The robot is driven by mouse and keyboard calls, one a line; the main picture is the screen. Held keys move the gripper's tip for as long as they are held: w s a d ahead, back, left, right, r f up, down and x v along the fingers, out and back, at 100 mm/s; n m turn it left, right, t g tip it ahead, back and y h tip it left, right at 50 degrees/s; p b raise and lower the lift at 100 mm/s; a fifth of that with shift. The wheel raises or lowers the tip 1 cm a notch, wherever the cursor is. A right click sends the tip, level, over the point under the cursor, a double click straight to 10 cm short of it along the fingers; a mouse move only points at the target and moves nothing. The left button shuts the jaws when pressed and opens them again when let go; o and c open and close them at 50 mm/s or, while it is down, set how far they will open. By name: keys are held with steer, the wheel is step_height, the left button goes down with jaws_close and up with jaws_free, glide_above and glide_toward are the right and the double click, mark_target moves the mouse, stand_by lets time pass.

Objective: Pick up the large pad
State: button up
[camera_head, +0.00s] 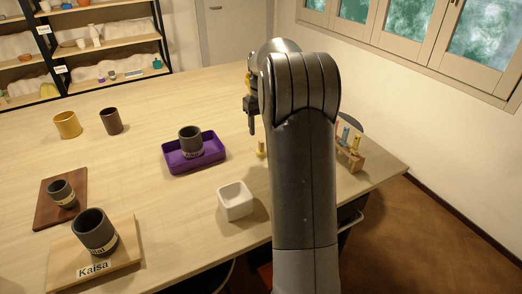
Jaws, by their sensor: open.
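My gripper (251,122) shows just left of my dark arm, pointing down above the table, and is open. Only part of it shows; the arm hides the rest. I see nothing between its fingers. Below it and slightly right, a small yellow upright piece (261,149) stands on the table, apart from the gripper. No object is labelled as the large pad, and I cannot tell which one it is. A wooden rack (349,159) holding several coloured upright pieces stands right of my arm, partly hidden by it.
A purple tray (169,166) holds a dark cup (190,139). A white square bowl (236,201) stands nearer. Dark cups rest on a brown board (49,214) and a light board (66,272) marked Kaisa. Yellow (67,125) and brown (111,121) cups stand farther back. The table's middle-left is clear.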

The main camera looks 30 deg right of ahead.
mark_target(261, 141)
step_height(261, 141, down, 9)
steer(key=shift+a+f, duration=0.1)
steer(key=shift+f, duration=0.1)
stand_by(0.3)
steer(key=c, duration=1)
